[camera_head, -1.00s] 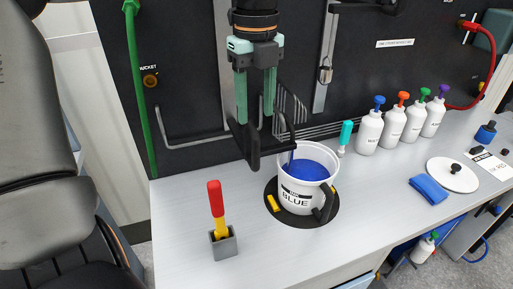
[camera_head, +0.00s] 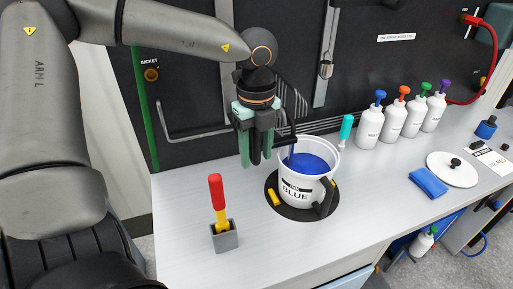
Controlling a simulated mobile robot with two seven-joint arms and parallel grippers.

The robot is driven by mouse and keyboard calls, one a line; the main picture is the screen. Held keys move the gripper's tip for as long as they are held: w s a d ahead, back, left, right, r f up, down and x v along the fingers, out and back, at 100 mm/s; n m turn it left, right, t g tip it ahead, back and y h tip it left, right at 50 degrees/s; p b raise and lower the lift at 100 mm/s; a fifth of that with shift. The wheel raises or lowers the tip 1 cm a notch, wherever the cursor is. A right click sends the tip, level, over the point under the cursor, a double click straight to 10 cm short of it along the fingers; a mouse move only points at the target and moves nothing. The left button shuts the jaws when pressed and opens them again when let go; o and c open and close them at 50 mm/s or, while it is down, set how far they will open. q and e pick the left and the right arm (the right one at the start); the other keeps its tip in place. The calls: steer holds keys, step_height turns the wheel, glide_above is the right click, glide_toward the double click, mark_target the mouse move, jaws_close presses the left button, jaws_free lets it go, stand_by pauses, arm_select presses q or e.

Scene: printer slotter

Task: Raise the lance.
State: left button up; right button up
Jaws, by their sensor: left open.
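A white bucket labelled BLUE (camera_head: 298,191), holding blue liquid (camera_head: 308,164), stands on a dark round plate (camera_head: 278,207) on the bench. A dark thin rod, which looks like the lance (camera_head: 291,140), reaches down into the bucket at its left rim. Its other parts are partly hidden by my left gripper. My left gripper (camera_head: 257,160) points down just left of the bucket, with its green fingers apart. A dark upright piece shows between the fingers; I cannot tell whether it belongs to the lance. My right gripper is not in view.
A red-handled tool stands in a grey holder (camera_head: 226,238) at the front left. A dark wall panel (camera_head: 190,90) rises behind.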

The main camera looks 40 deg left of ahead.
arm_select(q)
jaws_close()
stand_by(0.3)
stand_by(1.1)
